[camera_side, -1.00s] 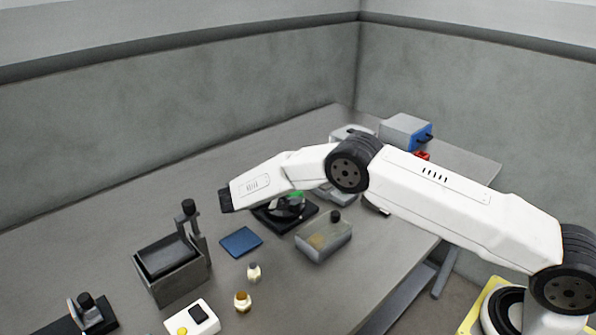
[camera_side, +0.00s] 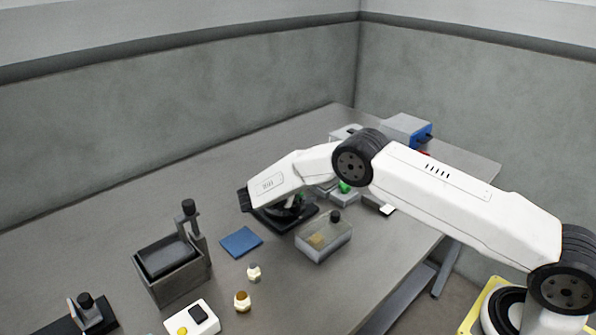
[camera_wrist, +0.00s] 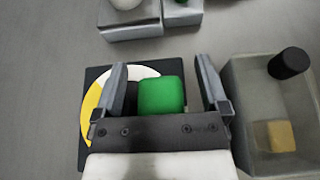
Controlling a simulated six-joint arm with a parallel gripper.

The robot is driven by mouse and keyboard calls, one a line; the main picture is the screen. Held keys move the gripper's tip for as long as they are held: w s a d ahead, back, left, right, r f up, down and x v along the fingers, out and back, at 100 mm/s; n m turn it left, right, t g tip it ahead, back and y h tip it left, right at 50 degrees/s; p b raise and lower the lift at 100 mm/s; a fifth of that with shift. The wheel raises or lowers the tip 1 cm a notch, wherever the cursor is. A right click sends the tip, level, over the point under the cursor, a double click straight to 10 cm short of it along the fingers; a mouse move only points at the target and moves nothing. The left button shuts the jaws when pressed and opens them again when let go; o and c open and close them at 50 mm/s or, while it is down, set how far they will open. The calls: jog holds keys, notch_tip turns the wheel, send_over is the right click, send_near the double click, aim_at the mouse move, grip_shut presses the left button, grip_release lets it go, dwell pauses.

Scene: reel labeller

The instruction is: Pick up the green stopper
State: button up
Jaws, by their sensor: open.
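My gripper (camera_wrist: 160,66) is open in the wrist view, with one finger on each side of a rounded green block (camera_wrist: 162,95). Gaps show between the block and both fingers. The block is over a dark square base (camera_wrist: 173,72) with a yellow and white disc (camera_wrist: 92,101), partly hidden by my left finger. A second green piece (camera_wrist: 181,2) sits on a grey box at the top edge; a green piece (camera_side: 344,187) also shows in the side view. I cannot tell which green piece is the stopper. In the side view, my wrist hides most of my fingers.
A clear box (camera_side: 323,243) with a black knob (camera_wrist: 289,62) and a yellow block (camera_wrist: 275,136) stands close on the right. Grey boxes (camera_wrist: 131,31) lie beyond the base.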

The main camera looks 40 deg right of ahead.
grip_shut()
jog(key=shift+r, duration=0.2)
jog(key=shift+r, duration=0.45)
jog(key=s+a+r, duration=0.1)
jog(key=s+r, duration=1)
jog(key=s, duration=0.3)
jog(key=shift+a+r, duration=0.2)
jog(key=shift+r, duration=0.2)
dwell(0.4)
